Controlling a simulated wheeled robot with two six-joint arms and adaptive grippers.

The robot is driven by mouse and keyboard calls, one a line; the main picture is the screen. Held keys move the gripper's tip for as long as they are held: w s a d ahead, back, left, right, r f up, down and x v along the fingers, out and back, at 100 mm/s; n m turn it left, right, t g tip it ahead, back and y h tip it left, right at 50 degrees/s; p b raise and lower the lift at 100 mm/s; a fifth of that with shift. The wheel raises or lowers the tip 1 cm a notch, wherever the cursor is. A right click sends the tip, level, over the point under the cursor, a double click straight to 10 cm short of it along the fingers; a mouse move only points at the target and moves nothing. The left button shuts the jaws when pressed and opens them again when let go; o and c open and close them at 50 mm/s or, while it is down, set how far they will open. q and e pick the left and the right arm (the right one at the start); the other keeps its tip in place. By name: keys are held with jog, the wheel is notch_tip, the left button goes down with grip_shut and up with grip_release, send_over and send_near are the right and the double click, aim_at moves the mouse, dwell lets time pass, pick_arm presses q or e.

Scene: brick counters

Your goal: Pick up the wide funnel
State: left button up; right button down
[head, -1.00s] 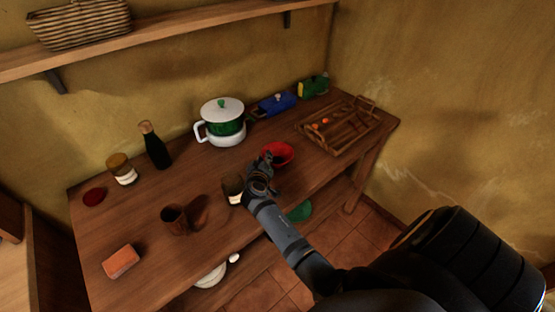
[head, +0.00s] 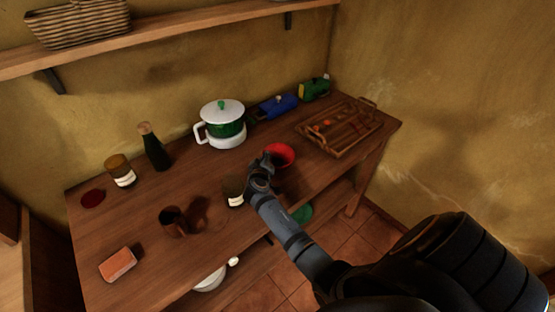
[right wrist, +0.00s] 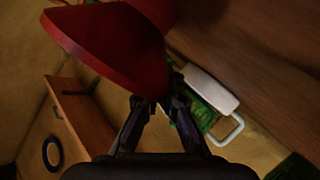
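The wide funnel (head: 281,155) is red and sits on the wooden counter (head: 140,235) right of its middle. In the right wrist view the funnel (right wrist: 120,45) is large and close, its flared rim toward the left. My right gripper (head: 263,164) is at the funnel's left near side in the head view. In the right wrist view its fingertips (right wrist: 156,98) converge at the funnel's lower edge and appear shut on it. The fingers partly hide that edge. My left gripper does not show.
A brown-and-white jar (head: 235,190) stands close left of my right gripper. A green and white pot (head: 222,128) is behind it. A wooden tray (head: 345,147) lies to the right. A brown mug (head: 174,221), dark bottle (head: 154,148) and orange sponge (head: 117,265) are at left.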

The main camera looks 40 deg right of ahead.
jog(key=shift+r, duration=0.3)
notch_tip(320, 180, up, 3)
jog(key=shift+f, duration=0.15)
jog(key=s+r+b, duration=0.1)
jog(key=s+r, duration=0.8)
jog(key=s, duration=0.5)
jog(key=shift+a+r, duration=0.35)
jog(key=shift+a, duration=0.1)
